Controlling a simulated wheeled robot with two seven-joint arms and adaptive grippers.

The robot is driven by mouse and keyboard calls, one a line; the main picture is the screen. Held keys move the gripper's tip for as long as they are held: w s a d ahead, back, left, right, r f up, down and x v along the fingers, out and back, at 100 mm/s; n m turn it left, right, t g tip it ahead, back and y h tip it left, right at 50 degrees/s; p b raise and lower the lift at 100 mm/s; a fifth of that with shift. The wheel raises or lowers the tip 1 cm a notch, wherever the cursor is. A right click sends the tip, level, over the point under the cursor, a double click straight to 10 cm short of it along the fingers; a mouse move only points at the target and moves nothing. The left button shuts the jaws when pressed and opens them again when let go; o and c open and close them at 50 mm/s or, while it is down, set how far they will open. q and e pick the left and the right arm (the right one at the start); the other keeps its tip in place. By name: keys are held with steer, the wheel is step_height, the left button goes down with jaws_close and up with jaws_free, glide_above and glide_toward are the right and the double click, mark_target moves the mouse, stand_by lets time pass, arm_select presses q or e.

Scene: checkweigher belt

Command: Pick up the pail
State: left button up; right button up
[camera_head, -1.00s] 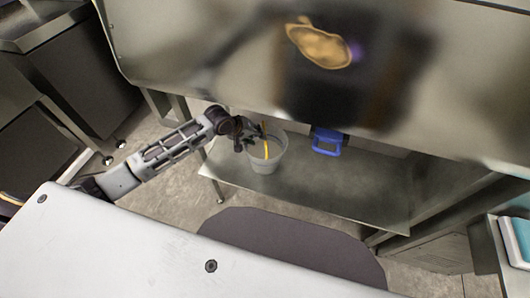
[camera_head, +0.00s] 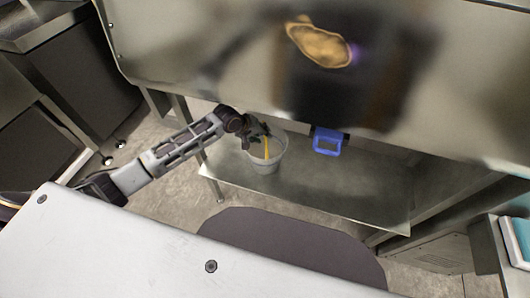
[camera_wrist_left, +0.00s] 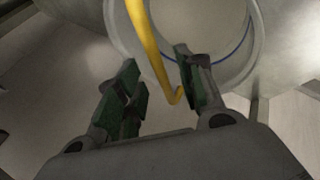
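The pail (camera_head: 266,165) is a pale grey bucket with a yellow handle (camera_head: 266,147), standing upright on the low metal shelf. My left gripper (camera_head: 257,131) is over the pail's far left rim. In the left wrist view, the gripper (camera_wrist_left: 158,75) has its two dark green-padded fingers spread apart. The yellow handle (camera_wrist_left: 150,50) passes between them, closer to the right finger; I cannot tell whether it touches. The pail's rim and inside (camera_wrist_left: 205,25) show beyond the fingers. My right gripper is not in view.
The metal shelf (camera_head: 340,190) is mostly bare right of the pail. A blue handle-like object (camera_head: 327,142) is behind, to the right. A large shiny metal panel (camera_head: 200,50) overhangs the shelf. A teal-and-white item (camera_head: 522,238) is at the right edge.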

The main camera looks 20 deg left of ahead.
arm_select(q)
steer(key=x, duration=0.2)
steer(key=shift+w+d+f, duration=0.1)
steer(key=shift+w+f, duration=0.05)
steer(key=shift+f, duration=0.1)
steer(key=shift+w+d+f, duration=0.1)
steer(key=shift+w+f, duration=0.1)
steer(key=shift+f, duration=0.1)
steer(key=shift+c, duration=0.3)
steer(key=c, duration=0.5)
jaws_close()
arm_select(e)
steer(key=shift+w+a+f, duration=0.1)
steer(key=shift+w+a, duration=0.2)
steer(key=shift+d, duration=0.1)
